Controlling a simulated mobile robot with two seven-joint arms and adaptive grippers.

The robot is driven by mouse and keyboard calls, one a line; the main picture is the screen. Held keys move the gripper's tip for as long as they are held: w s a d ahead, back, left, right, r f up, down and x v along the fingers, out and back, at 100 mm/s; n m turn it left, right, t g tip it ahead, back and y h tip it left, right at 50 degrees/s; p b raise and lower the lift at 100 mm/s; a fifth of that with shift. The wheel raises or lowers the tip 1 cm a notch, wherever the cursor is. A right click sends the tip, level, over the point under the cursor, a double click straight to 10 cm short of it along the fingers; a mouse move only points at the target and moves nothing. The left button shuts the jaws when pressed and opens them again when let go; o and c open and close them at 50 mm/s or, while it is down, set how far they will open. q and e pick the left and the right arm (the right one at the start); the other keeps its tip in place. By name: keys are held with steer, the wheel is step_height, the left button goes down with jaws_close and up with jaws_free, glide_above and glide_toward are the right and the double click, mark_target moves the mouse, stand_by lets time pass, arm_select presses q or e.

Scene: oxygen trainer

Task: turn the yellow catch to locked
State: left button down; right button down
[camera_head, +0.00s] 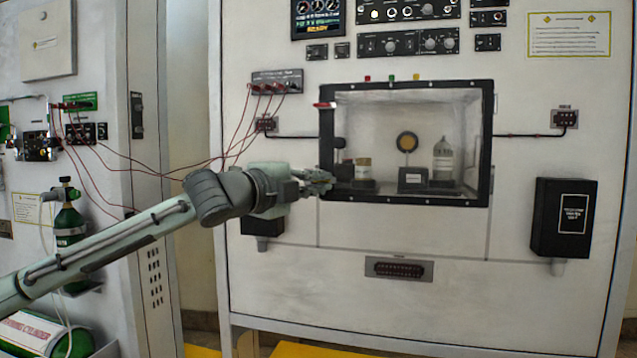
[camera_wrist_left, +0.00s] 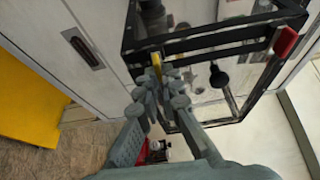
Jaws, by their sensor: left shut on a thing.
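The yellow catch (camera_wrist_left: 156,62) shows as a small yellow piece at the edge of the black-framed chamber (camera_wrist_left: 205,42) in the left wrist view. My left gripper (camera_wrist_left: 165,78) is shut on it, with the fingers covering part of it. I cannot tell from this angle which way the catch is turned. In the head view my left gripper (camera_head: 328,182) is at the lower left corner of the black chamber frame (camera_head: 405,201), and the catch is hidden there. My right gripper is in neither view.
A red handle (camera_wrist_left: 286,41) sits on the chamber frame, also seen at its upper left in the head view (camera_head: 325,105). Red wires (camera_head: 205,163) hang left of the chamber. A black box (camera_head: 563,218) is on the right. A green cylinder (camera_head: 70,230) stands at left.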

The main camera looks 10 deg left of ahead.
arm_select(q)
steer(key=c, duration=1.7)
jaws_free()
steer(key=v, duration=1.2)
